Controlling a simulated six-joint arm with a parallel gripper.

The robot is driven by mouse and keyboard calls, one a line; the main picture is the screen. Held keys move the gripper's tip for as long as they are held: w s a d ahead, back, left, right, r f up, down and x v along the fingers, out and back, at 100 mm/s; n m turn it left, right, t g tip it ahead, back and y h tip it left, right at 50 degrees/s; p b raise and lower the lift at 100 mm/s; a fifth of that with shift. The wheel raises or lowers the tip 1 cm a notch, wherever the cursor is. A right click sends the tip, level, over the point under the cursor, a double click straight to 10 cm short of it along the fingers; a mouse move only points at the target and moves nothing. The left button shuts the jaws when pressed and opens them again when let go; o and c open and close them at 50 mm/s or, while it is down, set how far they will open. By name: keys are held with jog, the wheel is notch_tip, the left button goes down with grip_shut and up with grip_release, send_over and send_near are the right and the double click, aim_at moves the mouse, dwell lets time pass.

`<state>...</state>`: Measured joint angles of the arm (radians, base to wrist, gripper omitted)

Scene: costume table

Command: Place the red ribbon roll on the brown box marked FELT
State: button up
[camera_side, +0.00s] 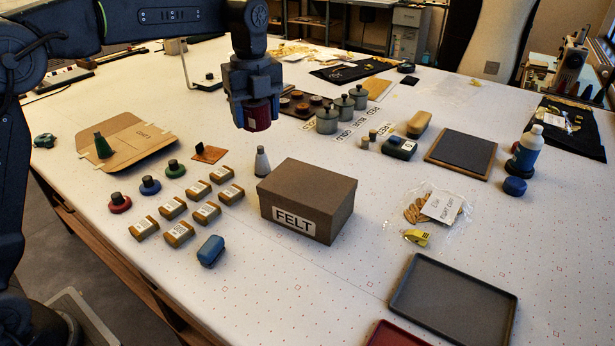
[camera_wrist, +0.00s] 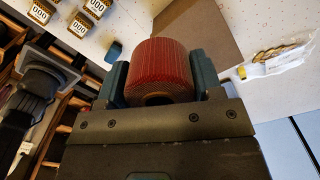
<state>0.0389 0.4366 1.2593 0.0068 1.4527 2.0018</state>
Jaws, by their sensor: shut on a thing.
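The red ribbon roll (camera_wrist: 160,68) is held between the two fingers of my gripper (camera_wrist: 160,85) in the wrist view. In the side view my gripper (camera_side: 255,112) hangs in the air with the red roll (camera_side: 258,116) showing at its lower end, apart from the table. The brown box marked FELT (camera_side: 312,201) stands closed on the table, lower than my gripper and to its right in the side view. Its brown top also shows in the wrist view (camera_wrist: 212,28), partly hidden behind the roll. The box top is bare where it shows.
A grey tray (camera_side: 455,302) and a clear bag (camera_side: 435,210) lie to the right.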

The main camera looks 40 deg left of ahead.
send_over(308, 183)
notch_tip(308, 183, down, 6)
jog(key=shift+a+f, duration=0.1)
jog(key=shift+f, duration=2.1)
jog(key=shift+f, duration=0.15)
jog(key=o, duration=0.9)
jog(key=shift+o, duration=0.2)
notch_tip(308, 183, up, 12)
jog(key=shift+r, duration=0.25)
